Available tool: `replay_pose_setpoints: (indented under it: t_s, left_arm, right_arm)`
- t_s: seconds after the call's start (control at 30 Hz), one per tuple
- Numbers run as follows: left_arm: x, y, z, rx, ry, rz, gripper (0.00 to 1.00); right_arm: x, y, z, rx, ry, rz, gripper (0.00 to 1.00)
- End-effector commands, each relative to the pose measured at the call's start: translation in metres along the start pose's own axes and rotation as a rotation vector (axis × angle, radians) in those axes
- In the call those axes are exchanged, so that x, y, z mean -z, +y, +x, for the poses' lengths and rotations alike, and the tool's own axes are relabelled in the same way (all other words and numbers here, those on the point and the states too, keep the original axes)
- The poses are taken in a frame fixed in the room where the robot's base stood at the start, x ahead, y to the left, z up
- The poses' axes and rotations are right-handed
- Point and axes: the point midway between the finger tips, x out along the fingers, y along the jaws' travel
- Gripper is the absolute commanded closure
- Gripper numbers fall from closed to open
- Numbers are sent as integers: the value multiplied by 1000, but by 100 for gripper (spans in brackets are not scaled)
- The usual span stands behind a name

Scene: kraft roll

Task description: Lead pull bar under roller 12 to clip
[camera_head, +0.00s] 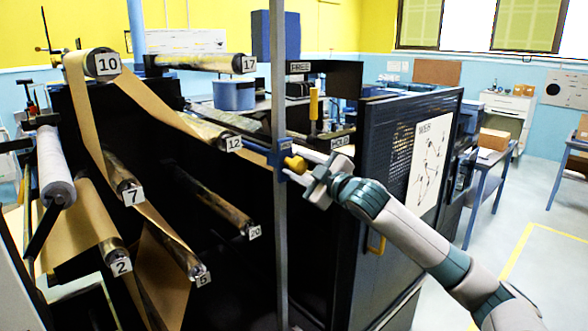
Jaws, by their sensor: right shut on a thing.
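My right gripper (309,176) comes in from the right and is shut on the yellow end (295,164) of the pull bar, beside the grey upright post. A blue piece (283,152) sits right by that end, at the post; I cannot tell whether it is the clip or part of the bar. Roller 12 (210,131) is just left of the post, its label (233,143) facing me. Brown kraft paper (150,98) slopes from roller 10 (92,62) down toward roller 12. Whether it passes under roller 12 is hard to tell. My left gripper is out of view.
The grey post (279,235) stands close to my right gripper. Rollers 7 (122,178), 2 (112,250), 6 (180,250) and 20 (225,212) lie lower left. A dark perforated door (385,190) stands behind my right arm. Open floor (545,260) is at right.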

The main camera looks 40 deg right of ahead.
Motion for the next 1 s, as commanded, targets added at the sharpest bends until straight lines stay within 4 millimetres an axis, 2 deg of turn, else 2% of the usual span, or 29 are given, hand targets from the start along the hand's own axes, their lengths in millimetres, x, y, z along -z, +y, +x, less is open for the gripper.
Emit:
replay_pose_setpoints:
  t_s: [0.53,0.8,0.83,0.97,1.0]
  left_arm:
    - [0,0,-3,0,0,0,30]
    - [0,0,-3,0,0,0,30]
    - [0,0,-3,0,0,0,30]
    - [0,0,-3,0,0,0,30]
    - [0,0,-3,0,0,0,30]
  right_arm:
    - [-9,13,2,-3,1,-2,100]
    - [-10,14,2,-3,2,0,100]
    - [-10,14,2,-3,2,0,62]
    - [-10,14,2,-2,2,0,31]
    - [-10,14,2,-3,2,0,30]
